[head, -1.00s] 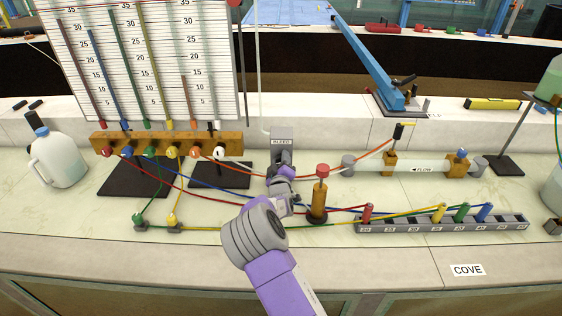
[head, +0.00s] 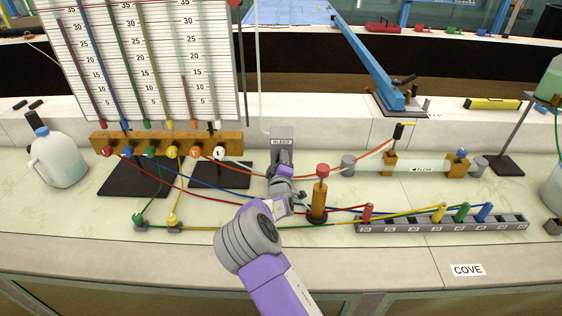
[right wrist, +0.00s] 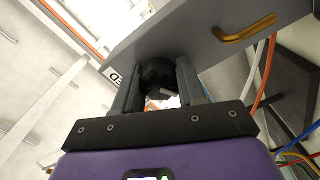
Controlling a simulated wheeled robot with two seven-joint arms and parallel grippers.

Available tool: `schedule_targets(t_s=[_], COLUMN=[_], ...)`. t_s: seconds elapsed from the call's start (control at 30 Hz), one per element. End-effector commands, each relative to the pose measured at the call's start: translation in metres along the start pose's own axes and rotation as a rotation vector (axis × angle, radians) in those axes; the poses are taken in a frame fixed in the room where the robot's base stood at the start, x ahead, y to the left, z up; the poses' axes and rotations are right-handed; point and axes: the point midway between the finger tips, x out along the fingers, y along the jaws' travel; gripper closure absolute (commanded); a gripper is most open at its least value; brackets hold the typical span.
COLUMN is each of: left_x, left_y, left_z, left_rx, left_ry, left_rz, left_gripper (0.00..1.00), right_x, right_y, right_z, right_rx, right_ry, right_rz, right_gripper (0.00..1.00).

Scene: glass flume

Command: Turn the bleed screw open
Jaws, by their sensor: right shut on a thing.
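The grey bleed block (head: 282,133), labelled BLEED, stands at the back of the bench, right of the wooden manifold. My right gripper (head: 284,168) is at its front, and my wrist hides the screw in the head view. In the right wrist view, the dark round head of the bleed screw (right wrist: 157,72) sits between the two fingers of my right gripper (right wrist: 160,88), which are shut on it. The grey block face (right wrist: 205,45) and a brass bent tube (right wrist: 246,29) show beyond it. How far the screw is turned cannot be told. My left gripper is out of view.
A brass post with a red cap (head: 320,195) stands close to the right of my wrist. Coloured tubes run from the wooden manifold (head: 225,142) past my arm to a grey rack (head: 400,226). A clear flow pipe (head: 400,165) lies to the right. The front bench edge is clear.

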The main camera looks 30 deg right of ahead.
Motion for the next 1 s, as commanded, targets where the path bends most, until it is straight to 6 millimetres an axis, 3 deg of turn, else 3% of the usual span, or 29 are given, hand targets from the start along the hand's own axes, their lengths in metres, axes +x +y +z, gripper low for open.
schedule_targets(t_s=[0.03, 0.07, 0.2, 0.57, 1.0], left_x=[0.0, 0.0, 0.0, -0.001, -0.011], left_y=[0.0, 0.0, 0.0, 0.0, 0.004], left_z=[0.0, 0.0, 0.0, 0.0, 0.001], left_rx=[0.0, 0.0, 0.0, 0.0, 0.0], left_ry=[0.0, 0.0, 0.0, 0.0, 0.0], left_rz=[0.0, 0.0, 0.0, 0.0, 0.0], left_gripper=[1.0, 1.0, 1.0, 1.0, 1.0], right_x=[0.0, 0.0, 0.0, -0.004, -0.062], right_y=[-0.001, -0.001, 0.0, 0.0, 0.001], right_z=[0.001, 0.001, 0.0, 0.0, 0.0], right_rx=[-0.002, -0.002, -0.001, 0.001, 0.001], right_ry=[-0.001, -0.001, -0.001, 0.0, -0.001], right_rz=[-0.001, -0.001, -0.001, -0.001, -0.002], right_gripper=[0.9, 0.55, 0.35, 0.35, 0.35])
